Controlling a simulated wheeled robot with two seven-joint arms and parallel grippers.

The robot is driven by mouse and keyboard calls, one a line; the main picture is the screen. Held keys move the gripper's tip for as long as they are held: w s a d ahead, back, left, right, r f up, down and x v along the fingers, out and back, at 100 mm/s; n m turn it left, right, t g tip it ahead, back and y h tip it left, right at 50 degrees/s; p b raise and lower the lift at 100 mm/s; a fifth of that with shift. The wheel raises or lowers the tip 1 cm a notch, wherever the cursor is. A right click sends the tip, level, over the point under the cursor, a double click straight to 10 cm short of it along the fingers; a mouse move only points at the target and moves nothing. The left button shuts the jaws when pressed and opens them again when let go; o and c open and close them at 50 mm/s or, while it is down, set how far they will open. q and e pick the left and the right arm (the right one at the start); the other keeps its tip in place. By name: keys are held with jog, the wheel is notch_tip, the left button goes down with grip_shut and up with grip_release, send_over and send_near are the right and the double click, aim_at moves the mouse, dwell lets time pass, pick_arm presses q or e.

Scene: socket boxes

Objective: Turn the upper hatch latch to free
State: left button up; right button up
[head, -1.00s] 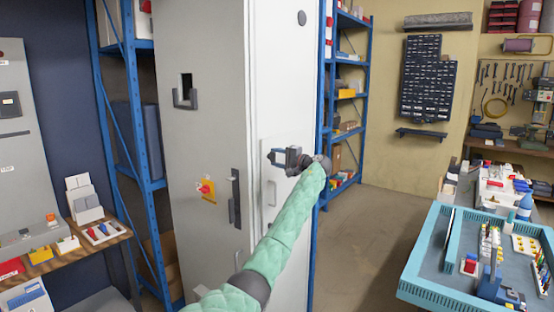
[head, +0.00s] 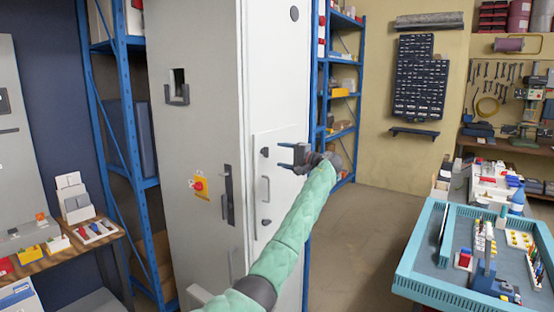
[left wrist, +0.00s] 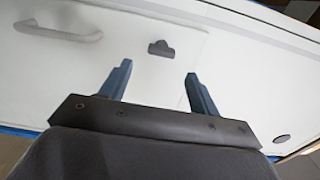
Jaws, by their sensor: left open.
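The hatch (head: 290,200) is a pale panel on the side of the tall grey cabinet. Its upper latch (head: 265,152) is a small dark piece near the hatch's left edge, above a pale bar handle (head: 265,188). A lower dark latch (head: 266,222) sits below the handle. My left gripper (head: 283,155) is open and empty, just right of the upper latch in the head view. In the left wrist view the upper latch (left wrist: 160,48) shows beyond and between the open fingertips (left wrist: 158,70), apart from them. The handle (left wrist: 60,33) lies to its left. My right gripper is not seen.
The cabinet front has a red and yellow switch (head: 199,187) and a long dark door handle (head: 229,193). Blue shelving (head: 340,90) stands behind. A blue-rimmed tray table (head: 405,270) stands at right. Open floor (head: 365,230) lies between.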

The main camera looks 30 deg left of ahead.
pick_arm(q)
jog(key=shift+d, duration=0.8)
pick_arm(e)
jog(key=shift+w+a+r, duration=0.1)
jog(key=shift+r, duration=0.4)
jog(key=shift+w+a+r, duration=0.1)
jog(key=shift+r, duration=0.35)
